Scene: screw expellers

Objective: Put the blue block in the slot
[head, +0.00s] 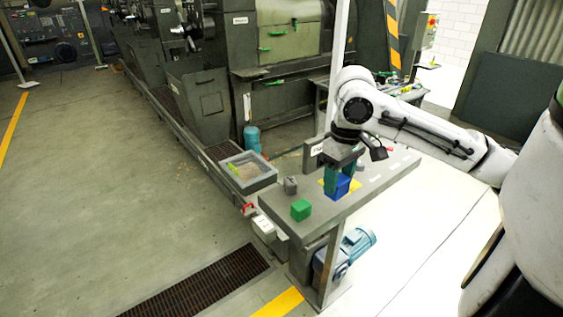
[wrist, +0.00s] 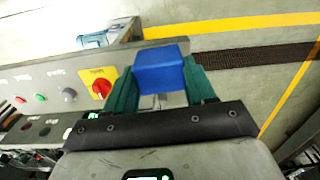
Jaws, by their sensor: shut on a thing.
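The blue block (head: 343,185) is between the green fingers of my gripper (head: 338,178), over the grey control bench. In the wrist view the blue block (wrist: 159,68) sits between the two dark green fingertips (wrist: 158,82), which are shut on it. In the head view the fingers and the wrist partly cover it. I cannot tell from these views whether its underside touches the bench top. I cannot make out the slot clearly in either view.
The wrist view shows a red knob on a yellow plate (wrist: 99,87) and several buttons. A grey tray (head: 248,172) stands beyond the bench.

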